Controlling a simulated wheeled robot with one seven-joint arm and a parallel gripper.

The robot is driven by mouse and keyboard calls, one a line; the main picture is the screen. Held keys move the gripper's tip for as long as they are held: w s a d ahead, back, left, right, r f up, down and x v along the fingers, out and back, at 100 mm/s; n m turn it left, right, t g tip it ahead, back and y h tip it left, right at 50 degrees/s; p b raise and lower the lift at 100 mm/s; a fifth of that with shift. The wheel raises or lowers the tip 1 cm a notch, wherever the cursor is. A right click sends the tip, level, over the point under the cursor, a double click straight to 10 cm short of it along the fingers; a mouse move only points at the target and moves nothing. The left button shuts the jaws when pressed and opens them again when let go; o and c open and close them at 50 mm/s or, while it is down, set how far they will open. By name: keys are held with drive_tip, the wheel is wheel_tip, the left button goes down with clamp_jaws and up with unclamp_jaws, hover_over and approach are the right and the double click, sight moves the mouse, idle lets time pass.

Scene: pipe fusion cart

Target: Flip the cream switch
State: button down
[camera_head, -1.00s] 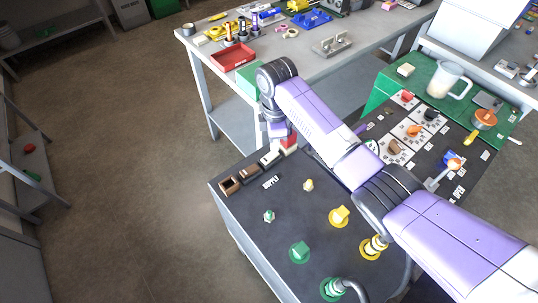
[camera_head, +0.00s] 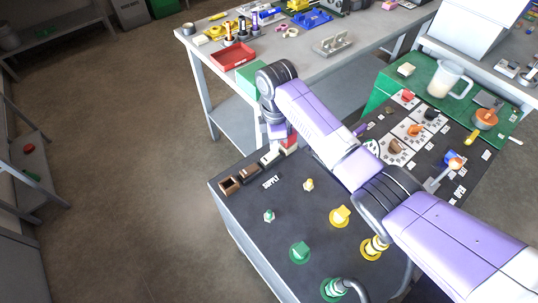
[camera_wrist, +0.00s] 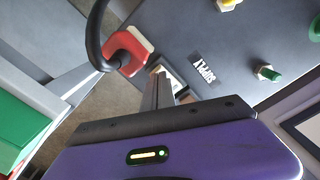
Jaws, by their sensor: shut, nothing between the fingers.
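The cream switch (camera_head: 270,158) sits in the row of switches along the cart's far left edge, beside the SUPPLY label. My gripper (camera_wrist: 158,72) is shut and empty, pointing down at this row. In the head view my wrist hangs just above the red and cream switches.
The dark cart top (camera_head: 240,205) carries another brown switch (camera_head: 229,185), small knobs and green and yellow fittings (camera_head: 300,252). A grey workbench (camera_head: 290,60) stands behind, with a green box (camera_head: 250,78).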

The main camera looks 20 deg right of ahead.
drive_tip(key=shift+f+b, duration=0.3)
drive_tip(key=shift+f, duration=0.3)
idle(0.3)
wheel_tip(320, 180, up, 7)
drive_tip(key=p, duration=0.6)
drive_tip(key=shift+r+p, duration=0.1)
drive_tip(key=shift+p, duration=0.3)
